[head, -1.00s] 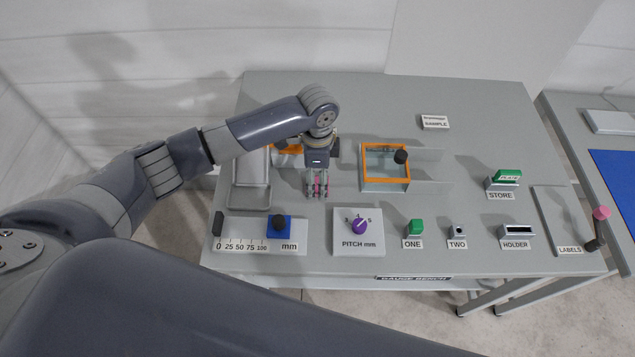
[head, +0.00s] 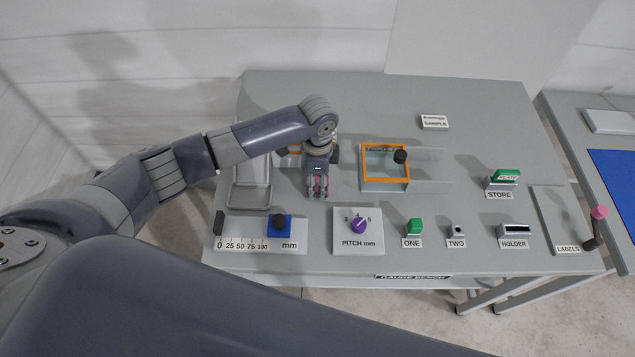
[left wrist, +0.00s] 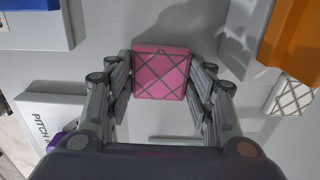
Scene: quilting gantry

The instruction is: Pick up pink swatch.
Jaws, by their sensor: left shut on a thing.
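The pink swatch (left wrist: 160,72) is a small pink block with a grey diagonal lattice on its face. In the left wrist view it sits between the two fingers of my left gripper (left wrist: 161,80), which are shut on it from both sides. In the head view my left gripper (head: 317,187) points down over the bench, left of the orange frame, with a little pink showing between its fingers. I cannot tell whether the swatch touches the bench. My right gripper is not in view.
A grey tray (head: 241,193) lies left of the gripper. The orange frame (head: 364,168) stands to its right. The ruler block (head: 254,245) and the PITCH mm dial (head: 358,226) are in front. A white latticed swatch (left wrist: 291,97) lies at the right of the wrist view. The bench's back middle is clear.

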